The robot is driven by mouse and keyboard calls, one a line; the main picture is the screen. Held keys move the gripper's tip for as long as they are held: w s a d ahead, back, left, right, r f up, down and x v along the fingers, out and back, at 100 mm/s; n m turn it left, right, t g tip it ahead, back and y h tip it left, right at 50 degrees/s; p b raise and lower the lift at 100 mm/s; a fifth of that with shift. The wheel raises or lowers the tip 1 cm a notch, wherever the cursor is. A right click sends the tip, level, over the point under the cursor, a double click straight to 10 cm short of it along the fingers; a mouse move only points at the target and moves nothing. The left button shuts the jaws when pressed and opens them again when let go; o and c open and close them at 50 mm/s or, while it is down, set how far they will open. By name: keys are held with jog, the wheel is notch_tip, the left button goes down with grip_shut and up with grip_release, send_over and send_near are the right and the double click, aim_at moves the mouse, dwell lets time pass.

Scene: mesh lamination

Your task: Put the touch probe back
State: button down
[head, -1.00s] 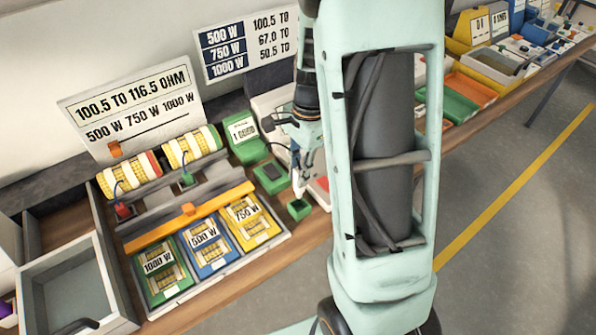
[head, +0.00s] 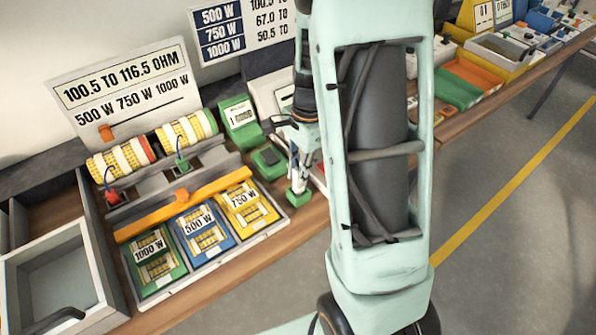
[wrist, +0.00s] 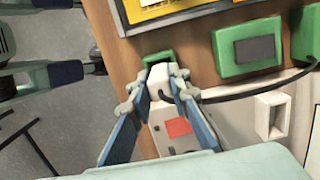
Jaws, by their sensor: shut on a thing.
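The touch probe is a white piece with a black cable, seen in the wrist view (wrist: 164,74). My gripper (wrist: 163,97) is shut on it, one blue finger on each side. A small green holder (head: 298,196) stands at the bench's front edge, and it also shows just beyond the probe in the wrist view (wrist: 158,57). In the head view the gripper (head: 297,172) is right above this holder. The probe's tip is hidden, so I cannot tell whether it is inside the holder.
A green meter (head: 239,116) and a green block with a dark pad (head: 267,157) stand close by. A tray of coloured 1000 W, 500 W and 750 W bins lies to the left, behind it two wound yellow resistors (head: 186,131). Orange and green trays (head: 470,75) lie to the right.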

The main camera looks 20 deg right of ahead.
jog(key=c, duration=1.7)
grip_release()
jog(key=shift+c, duration=0.2)
notch_tip(320, 180, up, 12)
jog(key=d, duration=0.1)
jog(key=shift+w+d, duration=0.15)
jog(key=shift+d, duration=0.1)
jog(key=shift+f, duration=0.1)
